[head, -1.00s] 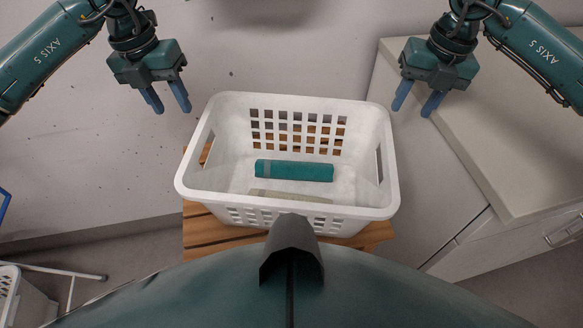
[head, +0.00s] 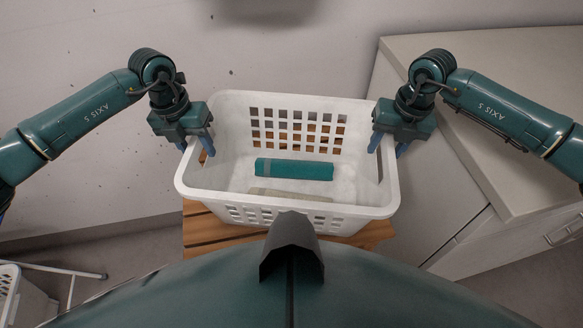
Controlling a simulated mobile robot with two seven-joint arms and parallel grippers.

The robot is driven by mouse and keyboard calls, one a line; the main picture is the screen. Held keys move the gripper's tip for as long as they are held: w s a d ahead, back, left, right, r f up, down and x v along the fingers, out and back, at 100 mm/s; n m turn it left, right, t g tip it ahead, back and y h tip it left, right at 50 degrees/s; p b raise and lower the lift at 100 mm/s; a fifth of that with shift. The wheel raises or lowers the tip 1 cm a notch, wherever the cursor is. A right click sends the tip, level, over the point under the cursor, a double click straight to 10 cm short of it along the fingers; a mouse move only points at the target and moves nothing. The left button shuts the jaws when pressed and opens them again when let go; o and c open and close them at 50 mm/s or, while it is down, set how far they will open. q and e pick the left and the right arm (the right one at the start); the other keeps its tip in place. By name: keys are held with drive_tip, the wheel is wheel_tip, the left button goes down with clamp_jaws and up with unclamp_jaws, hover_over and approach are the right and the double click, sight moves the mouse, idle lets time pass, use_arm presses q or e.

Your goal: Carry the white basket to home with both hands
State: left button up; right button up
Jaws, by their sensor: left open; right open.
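The white basket (head: 285,205) stands upright on a wooden slatted surface in the middle of the head view. It has rows of square holes and a handle slot in each end. A rolled teal cloth (head: 294,170) lies inside on its floor, with a flat pale item (head: 290,195) in front of it. My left gripper (head: 196,145) is open at the basket's left end, its fingers at the rim. My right gripper (head: 387,147) is open at the right end, its fingers at the rim there. I cannot tell whether either one touches the basket.
The wooden surface (head: 205,229) shows under the basket. A pale cabinet (head: 520,140) stands close on the right. A wall is behind and to the left. Another white basket (head: 25,300) on a metal-legged stand is at the lower left.

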use_arm(q)
drive_tip(key=shift+f, duration=0.15)
use_arm(e)
drive_tip(key=shift+f, duration=0.15)
use_arm(q)
clamp_jaws()
use_arm(e)
clamp_jaws()
